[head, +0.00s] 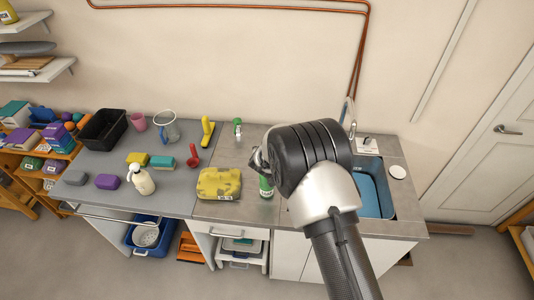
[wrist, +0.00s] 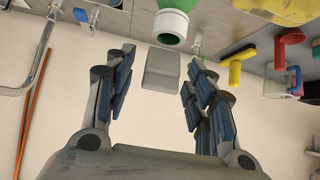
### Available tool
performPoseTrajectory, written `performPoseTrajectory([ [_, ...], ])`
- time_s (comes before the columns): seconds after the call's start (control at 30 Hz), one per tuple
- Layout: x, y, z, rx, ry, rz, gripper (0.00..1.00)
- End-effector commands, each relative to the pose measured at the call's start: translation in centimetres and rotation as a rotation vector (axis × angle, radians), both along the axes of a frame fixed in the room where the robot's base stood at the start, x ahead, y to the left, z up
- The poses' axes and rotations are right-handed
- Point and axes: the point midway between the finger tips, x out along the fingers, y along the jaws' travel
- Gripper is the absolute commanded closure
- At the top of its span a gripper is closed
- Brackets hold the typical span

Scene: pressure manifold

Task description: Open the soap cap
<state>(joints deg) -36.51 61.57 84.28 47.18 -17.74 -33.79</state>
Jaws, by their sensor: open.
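A green bottle (head: 266,187) with a pale label stands on the counter just right of the yellow sponge pack, partly hidden by my gripper. In the wrist view the scene is upside down, and a green and white bottle end (wrist: 171,26) points down from the top edge, beyond my fingers. My gripper (wrist: 160,85) is open, its fingers spread wide. It shows side-on at the bottle's upper end in the head view (head: 258,160). A grey block (wrist: 161,67) shows between the fingers; I cannot tell what it is. A cream pump bottle (head: 142,181) stands farther left.
The yellow pack (head: 218,184) lies left of the green bottle.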

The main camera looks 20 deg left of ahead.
Motion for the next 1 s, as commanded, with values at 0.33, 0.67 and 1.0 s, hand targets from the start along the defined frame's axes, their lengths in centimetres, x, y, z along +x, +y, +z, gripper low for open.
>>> performPoseTrajectory([
  [0.33, -0.5, -0.1, 0.7, 0.0, -0.003, 0.001, 0.5],
  [0.67, -5.1, -1.6, 5.1, 0.001, -0.002, 0.003, 0.5],
  [1.0, -8.3, -2.8, 7.9, 0.0, 0.0, 0.0, 0.5],
])
